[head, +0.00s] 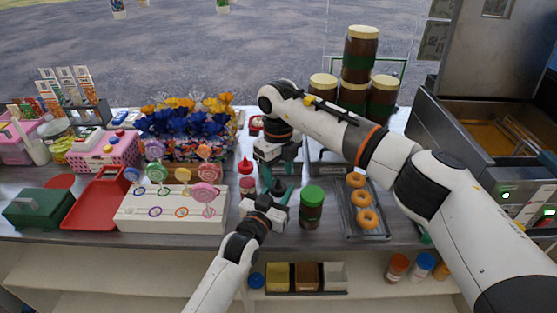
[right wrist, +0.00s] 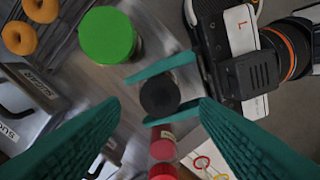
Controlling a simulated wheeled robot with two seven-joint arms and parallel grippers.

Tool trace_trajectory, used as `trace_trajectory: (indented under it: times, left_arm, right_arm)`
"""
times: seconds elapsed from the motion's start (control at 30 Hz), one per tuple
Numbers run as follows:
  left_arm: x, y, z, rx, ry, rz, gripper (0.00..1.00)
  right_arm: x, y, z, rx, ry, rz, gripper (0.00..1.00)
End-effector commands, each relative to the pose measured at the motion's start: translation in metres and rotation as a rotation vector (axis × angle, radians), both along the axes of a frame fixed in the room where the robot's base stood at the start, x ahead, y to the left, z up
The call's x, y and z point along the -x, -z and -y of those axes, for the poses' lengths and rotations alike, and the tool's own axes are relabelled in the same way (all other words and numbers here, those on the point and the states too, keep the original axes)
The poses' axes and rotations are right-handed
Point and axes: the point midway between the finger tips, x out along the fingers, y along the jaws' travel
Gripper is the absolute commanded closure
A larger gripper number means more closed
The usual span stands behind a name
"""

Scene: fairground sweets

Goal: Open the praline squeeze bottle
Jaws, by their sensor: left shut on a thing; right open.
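The praline squeeze bottle shows as a round dark cap (right wrist: 160,95) in the right wrist view; its body below is hidden. My left gripper (head: 273,190) is shut on the bottle, one teal finger on each side, at the counter's front. In the right wrist view the left gripper's fingers (right wrist: 166,90) flank the cap. My right gripper (right wrist: 158,115) is open and empty, pointing down over the cap, its fingers spread wide on either side. In the head view the right gripper (head: 277,164) hangs just above the left one and partly hides the bottle.
A green-lidded jar (head: 312,205) stands close right of my left gripper. Red-topped bottles (head: 246,175) stand close left. A doughnut tray (head: 372,228) lies further right, and a white lollipop stand (head: 140,218) to the left. Stacked brown jars (head: 360,60) stand at the back.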

Motion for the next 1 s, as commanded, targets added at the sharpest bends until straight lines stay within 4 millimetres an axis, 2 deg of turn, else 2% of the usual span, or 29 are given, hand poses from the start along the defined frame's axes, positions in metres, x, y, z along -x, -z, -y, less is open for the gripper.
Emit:
trace_trajectory:
  times: [0.1, 0.3, 0.63, 0.9, 1.0]
  left_arm:
    - [0.001, 0.005, 0.000, -0.005, 0.000, -0.010, 1.00]
    - [0.001, 0.005, 0.000, -0.005, 0.000, -0.010, 1.00]
    - [0.001, 0.005, 0.000, -0.005, 0.000, -0.011, 1.00]
    - [0.001, 0.006, 0.000, -0.006, 0.000, -0.012, 1.00]
    - [0.001, 0.006, 0.000, -0.006, 0.000, -0.012, 1.00]
  right_arm:
    - [0.001, 0.019, 0.000, 0.001, 0.000, -0.002, 0.44]
    - [0.000, 0.037, 0.000, 0.001, -0.001, -0.001, 0.44]
    - [0.000, 0.041, 0.000, 0.001, -0.002, 0.001, 0.44]
    - [0.000, 0.041, 0.000, 0.001, -0.002, 0.001, 0.88]
    - [0.000, 0.040, 0.000, 0.000, -0.003, 0.000, 0.91]
